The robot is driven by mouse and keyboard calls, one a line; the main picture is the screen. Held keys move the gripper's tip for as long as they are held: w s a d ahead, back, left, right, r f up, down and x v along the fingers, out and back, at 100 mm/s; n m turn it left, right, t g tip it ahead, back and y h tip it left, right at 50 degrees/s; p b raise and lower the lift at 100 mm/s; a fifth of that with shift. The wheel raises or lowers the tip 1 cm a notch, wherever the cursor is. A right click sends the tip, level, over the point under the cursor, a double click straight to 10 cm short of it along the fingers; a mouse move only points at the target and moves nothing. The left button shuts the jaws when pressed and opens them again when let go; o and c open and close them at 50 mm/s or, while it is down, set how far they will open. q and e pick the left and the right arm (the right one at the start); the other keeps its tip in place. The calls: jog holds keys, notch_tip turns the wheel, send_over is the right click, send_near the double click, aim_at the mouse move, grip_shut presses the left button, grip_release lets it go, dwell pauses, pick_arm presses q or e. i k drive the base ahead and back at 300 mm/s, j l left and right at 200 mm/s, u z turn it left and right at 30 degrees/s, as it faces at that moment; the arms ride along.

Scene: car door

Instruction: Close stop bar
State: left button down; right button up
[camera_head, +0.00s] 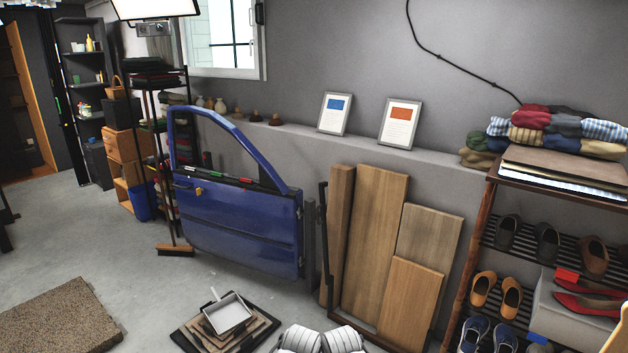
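A thin black upright bar (324,232) stands at the left edge of the leaning wooden boards, just right of the blue car door. It looks like the stop bar, but I cannot be sure. Its lower end reaches down near the floor by a dark base at the foot of the boards. No bar is seen crossing the front of the boards. A tall wooden board (376,250) and a shorter light board (410,303) lean against the wall there. Neither of my grippers can be made out in the head view.
The blue car door (240,228) stands upright on the floor. A dustpan (228,313) lies on stacked flat pieces in front of it. A shoe rack (468,258) stands at the right. A brown mat (58,318) lies lower left.

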aim_at(322, 186)
jog(key=i+j, duration=0.95)
jog(key=i+l, duration=0.2)
jog(key=i, duration=0.4)
jog(key=i+l, duration=0.15)
jog(key=i, duration=0.5)
jog(key=i+l, duration=0.3)
jog(key=i, duration=0.1)
